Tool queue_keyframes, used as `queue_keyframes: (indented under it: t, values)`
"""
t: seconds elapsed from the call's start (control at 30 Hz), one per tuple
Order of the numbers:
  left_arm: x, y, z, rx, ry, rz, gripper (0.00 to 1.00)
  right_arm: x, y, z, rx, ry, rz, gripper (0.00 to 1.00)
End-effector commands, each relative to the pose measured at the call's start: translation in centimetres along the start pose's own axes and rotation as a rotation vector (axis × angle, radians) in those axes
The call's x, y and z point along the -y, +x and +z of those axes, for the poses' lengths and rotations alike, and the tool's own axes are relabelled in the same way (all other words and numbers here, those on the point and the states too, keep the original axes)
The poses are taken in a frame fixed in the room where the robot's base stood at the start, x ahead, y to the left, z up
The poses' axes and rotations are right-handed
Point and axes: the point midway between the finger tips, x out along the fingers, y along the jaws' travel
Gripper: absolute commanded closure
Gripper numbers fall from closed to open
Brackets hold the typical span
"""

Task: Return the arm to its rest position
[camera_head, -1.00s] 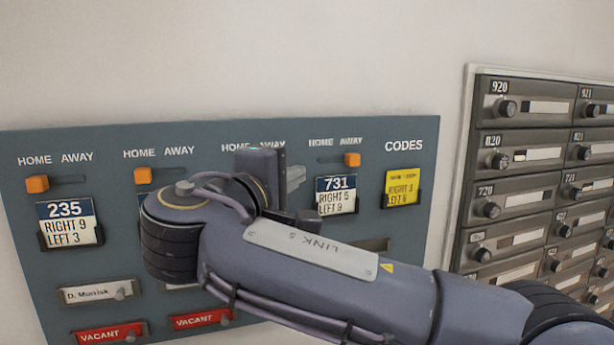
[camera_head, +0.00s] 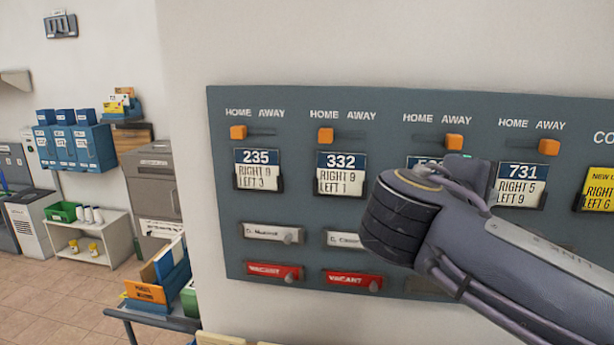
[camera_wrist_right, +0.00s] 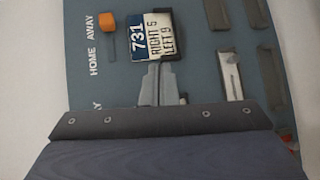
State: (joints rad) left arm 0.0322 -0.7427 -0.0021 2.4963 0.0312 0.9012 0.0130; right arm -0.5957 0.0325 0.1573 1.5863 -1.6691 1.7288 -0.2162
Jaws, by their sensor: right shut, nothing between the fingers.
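My right arm's wrist (camera_head: 405,205) is in front of the grey-blue panel in the head view, covering part of the third card. My right gripper's fingers are hidden there behind the wrist. My left gripper is not in view.
The panel (camera_head: 300,215) has orange sliders: 235 (camera_head: 238,132) and 332 (camera_head: 325,136) at HOME, the third (camera_head: 453,142) and 731 (camera_head: 549,146) at AWAY. A yellow code card (camera_head: 598,188) is at right. Shelves and mail trays stand left over open floor.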

Motion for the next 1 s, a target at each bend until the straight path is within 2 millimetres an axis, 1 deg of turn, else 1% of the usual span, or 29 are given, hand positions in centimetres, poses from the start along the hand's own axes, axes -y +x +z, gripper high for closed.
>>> queue_keyframes:
  t: [0.03, 0.07, 0.1, 0.17, 0.2, 0.23, 0.27, 0.3, 0.33, 0.37, 0.4, 0.5, 0.6, 0.7, 0.8, 1.0]
  values:
    - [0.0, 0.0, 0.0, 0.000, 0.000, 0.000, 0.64, 2.8, 1.7, 1.5, -0.012, -0.008, -0.098, 1.00]
    - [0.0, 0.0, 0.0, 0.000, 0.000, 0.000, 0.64, 4.8, 2.5, 2.2, -0.026, -0.009, -0.165, 1.00]
    - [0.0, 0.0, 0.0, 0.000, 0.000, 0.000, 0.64, 7.6, 3.3, 3.2, -0.042, -0.001, -0.263, 1.00]
    - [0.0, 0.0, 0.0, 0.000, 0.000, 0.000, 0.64, 12.0, 3.8, 4.8, -0.066, 0.029, -0.414, 1.00]
    - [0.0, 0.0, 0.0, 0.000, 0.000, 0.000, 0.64, 14.9, 3.7, 5.8, -0.077, 0.062, -0.519, 1.00]
    - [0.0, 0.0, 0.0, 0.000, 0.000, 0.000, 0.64, 17.1, 3.5, 6.6, -0.084, 0.094, -0.597, 1.00]
    - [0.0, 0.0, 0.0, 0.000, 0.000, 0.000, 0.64, 19.3, 3.0, 7.3, -0.090, 0.133, -0.677, 1.00]
    - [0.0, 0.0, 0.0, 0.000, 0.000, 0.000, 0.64, 22.1, 2.2, 8.2, -0.092, 0.195, -0.785, 1.00]
    - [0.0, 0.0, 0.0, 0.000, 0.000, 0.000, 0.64, 24.2, 1.3, 8.8, -0.094, 0.253, -0.868, 1.00]
    - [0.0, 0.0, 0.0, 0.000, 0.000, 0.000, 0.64, 26.1, 0.3, 9.3, -0.091, 0.317, -0.948, 1.00]
    - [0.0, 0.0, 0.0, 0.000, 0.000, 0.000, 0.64, 28.3, -1.1, 9.8, -0.089, 0.406, -1.047, 1.00]
    - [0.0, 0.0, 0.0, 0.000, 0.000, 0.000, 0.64, 32.4, -4.5, 10.1, -0.067, 0.645, -1.250, 1.00]
    - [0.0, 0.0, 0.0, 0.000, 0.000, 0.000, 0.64, 34.5, -7.0, 9.8, -0.041, 0.857, -1.382, 1.00]
    - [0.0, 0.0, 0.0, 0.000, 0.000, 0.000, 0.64, 35.5, -8.3, 9.3, -0.020, 1.001, -1.455, 1.00]
    - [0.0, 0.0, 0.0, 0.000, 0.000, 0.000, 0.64, 35.8, -8.9, 9.1, -0.010, 1.068, -1.486, 1.00]
    - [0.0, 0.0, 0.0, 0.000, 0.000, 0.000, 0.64, 35.8, -9.0, 9.0, -0.008, 1.076, -1.492, 1.00]
